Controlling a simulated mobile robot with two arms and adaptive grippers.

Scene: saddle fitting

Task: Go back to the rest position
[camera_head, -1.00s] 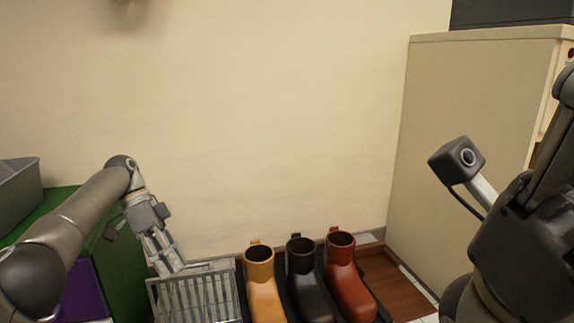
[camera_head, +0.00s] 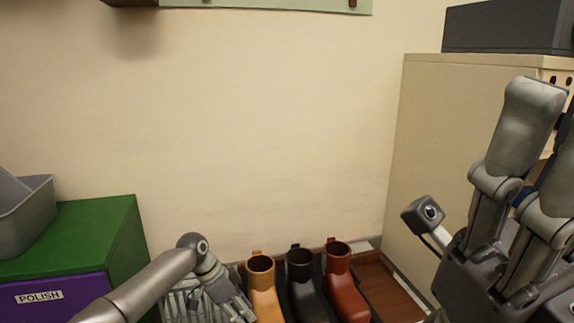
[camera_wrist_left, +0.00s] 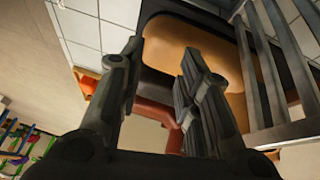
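My left gripper (camera_head: 232,302) is low over the grey wire basket (camera_head: 172,307) in the head view, left of the tan boot (camera_head: 264,292). In the left wrist view its two fingers (camera_wrist_left: 155,85) stand apart with nothing between them. The tan boot (camera_wrist_left: 195,52) and the basket's bars (camera_wrist_left: 270,65) show behind them. My right gripper (camera_head: 540,140) is large at the right edge with its fingers pointing up. It is partly cut off, so I cannot tell whether it is open; no held thing shows.
A black boot (camera_head: 302,285) and a red-brown boot (camera_head: 342,285) stand beside the tan one. A brown wooden surface (camera_head: 385,288) lies right of them. A green cabinet (camera_head: 75,235) with a purple POLISH drawer (camera_head: 60,302) carries a grey bin (camera_head: 30,215). A beige cabinet (camera_head: 430,140) stands right.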

